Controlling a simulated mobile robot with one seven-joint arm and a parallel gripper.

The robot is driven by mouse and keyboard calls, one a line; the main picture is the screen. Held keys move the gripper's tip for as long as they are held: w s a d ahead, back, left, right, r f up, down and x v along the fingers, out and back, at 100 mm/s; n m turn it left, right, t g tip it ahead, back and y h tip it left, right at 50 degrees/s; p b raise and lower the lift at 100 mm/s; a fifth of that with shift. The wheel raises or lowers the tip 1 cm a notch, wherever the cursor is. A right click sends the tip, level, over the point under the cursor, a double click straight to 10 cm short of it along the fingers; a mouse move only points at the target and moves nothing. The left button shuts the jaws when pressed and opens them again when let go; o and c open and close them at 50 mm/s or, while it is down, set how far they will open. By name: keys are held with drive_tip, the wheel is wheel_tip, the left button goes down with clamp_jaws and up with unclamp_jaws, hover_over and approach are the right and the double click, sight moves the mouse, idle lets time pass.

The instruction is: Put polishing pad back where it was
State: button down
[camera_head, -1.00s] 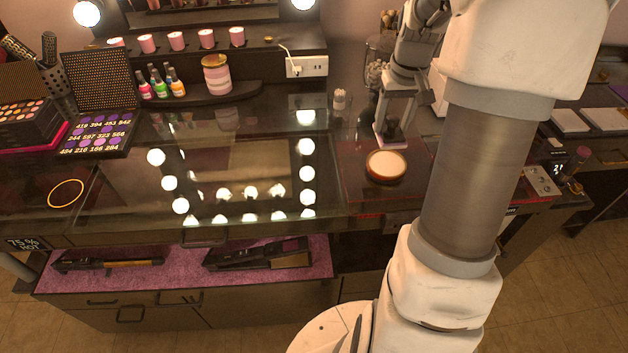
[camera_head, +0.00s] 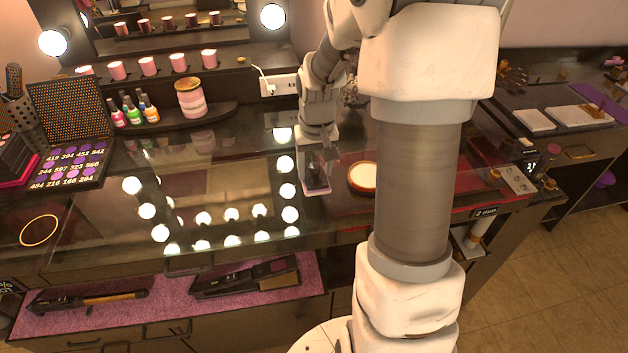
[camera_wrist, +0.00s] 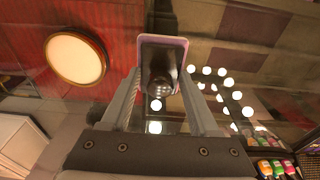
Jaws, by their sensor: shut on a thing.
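My gripper (camera_head: 316,166) is shut on the polishing pad (camera_head: 317,190), a small block with a pinkish-lilac edge and a dark top. The gripper points down over the glass tabletop (camera_head: 230,180), just left of a round cream-filled pot (camera_head: 362,177). In the wrist view the pad (camera_wrist: 175,43) sits between the two fingers of my gripper (camera_wrist: 160,85). Whether the pad touches the glass is hard to tell.
The pot stands on a red mat (camera_head: 350,215), also seen in the wrist view (camera_wrist: 120,30). Nail polish bottles (camera_head: 133,112), a striped jar (camera_head: 190,98) and an eyeshadow palette (camera_head: 68,165) stand at the left. The glass middle looks clear, with bulb reflections.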

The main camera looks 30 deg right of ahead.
sight(314, 177)
drive_tip(key=shift+a+f, duration=0.1)
drive_tip(key=shift+f, duration=1.95)
drive_tip(key=shift+f, duration=0.1)
drive_tip(key=shift+c, duration=0.7)
unclamp_jaws()
wheel_tip(314, 177, up, 12)
drive_tip(key=s, duration=0.1)
drive_tip(key=shift+s+a+p, duration=0.2)
drive_tip(key=shift+p, duration=0.1)
